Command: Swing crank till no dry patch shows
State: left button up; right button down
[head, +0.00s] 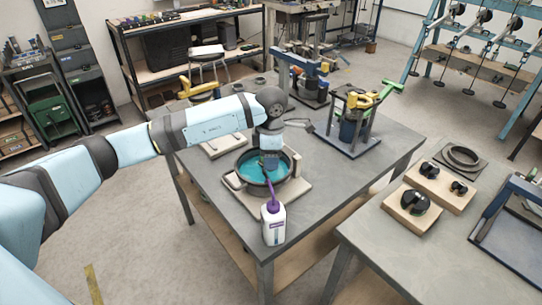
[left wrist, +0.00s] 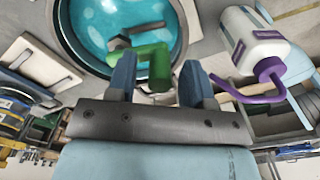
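A dark round pot (head: 239,183) with teal inside stands on a pale board on the grey table; it also shows at the top of the left wrist view (left wrist: 72,45). A crank with a green handle (left wrist: 159,66) and a dark arm (left wrist: 120,43) sits over the teal. My left gripper (head: 269,160) points down over the pot. In the left wrist view, my left gripper (left wrist: 156,72) has its fingers apart, one on each side of the green handle, with gaps showing. The gripper and arm hide part of the pot's inside. My right gripper is out of view.
A white bottle with a purple spout (head: 273,220) stands close in front of the pot. A clamp stand with yellow and green parts (head: 355,125) is at the back right of the table. A second table (head: 385,245) with black parts on boards is at right.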

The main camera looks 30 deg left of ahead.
pick_arm(q)
notch_tip(320, 180, up, 14)
jog(key=b, duration=0.1)
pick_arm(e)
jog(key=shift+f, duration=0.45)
pick_arm(q)
jog(key=shift+f, duration=0.1)
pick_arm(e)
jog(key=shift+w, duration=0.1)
